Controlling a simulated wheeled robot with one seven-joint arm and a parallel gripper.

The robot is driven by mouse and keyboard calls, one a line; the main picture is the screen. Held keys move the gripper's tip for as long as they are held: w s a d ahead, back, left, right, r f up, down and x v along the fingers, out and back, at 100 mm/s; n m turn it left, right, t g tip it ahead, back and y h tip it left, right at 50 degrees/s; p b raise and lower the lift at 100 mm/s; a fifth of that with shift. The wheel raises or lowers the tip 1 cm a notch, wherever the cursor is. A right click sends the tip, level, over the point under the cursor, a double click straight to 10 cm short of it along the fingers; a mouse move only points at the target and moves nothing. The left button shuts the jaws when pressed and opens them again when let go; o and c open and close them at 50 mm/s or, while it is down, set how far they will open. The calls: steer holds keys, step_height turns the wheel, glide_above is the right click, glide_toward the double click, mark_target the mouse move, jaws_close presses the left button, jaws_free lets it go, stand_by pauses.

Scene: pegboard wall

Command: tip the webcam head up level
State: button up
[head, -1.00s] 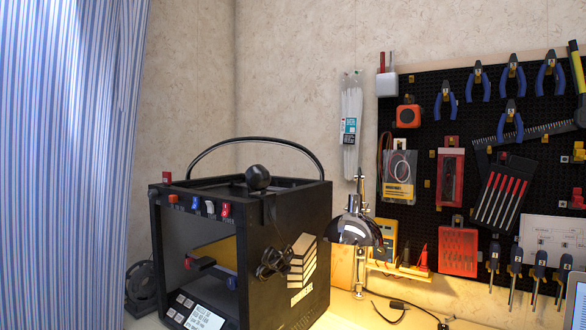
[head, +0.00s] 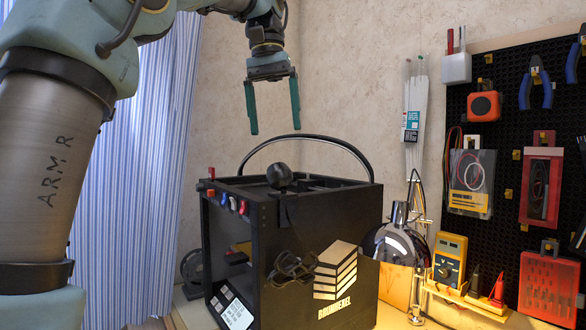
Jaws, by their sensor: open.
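The webcam head is a round black ball (head: 280,177) clipped on the top right edge of the black 3D printer (head: 330,230) in the head view. A dark mount hangs below it on the printer's side, and its coiled cable (head: 290,268) rests against the side panel. I cannot tell how far the head is tilted. My gripper (head: 274,130) is open, its two green fingers pointing down. It appears above the webcam in the picture, apart from it, with nothing between the fingers.
A black hoop (head: 305,137) arches over the printer top. A chrome desk lamp (head: 398,240) stands close on the right. A yellow multimeter (head: 449,258) and the pegboard (head: 505,90) with tools are farther right. A striped curtain (head: 140,170) hangs at left.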

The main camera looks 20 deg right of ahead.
mark_target(278, 166)
steer(key=f, duration=0.6)
steer(key=f+b, duration=0.1)
steer(key=f, duration=0.2)
steer(key=shift+s+d+f, duration=0.3)
steer(key=shift+d, duration=0.05)
steer(key=c, duration=1.4)
steer(key=shift+o, duration=0.2)
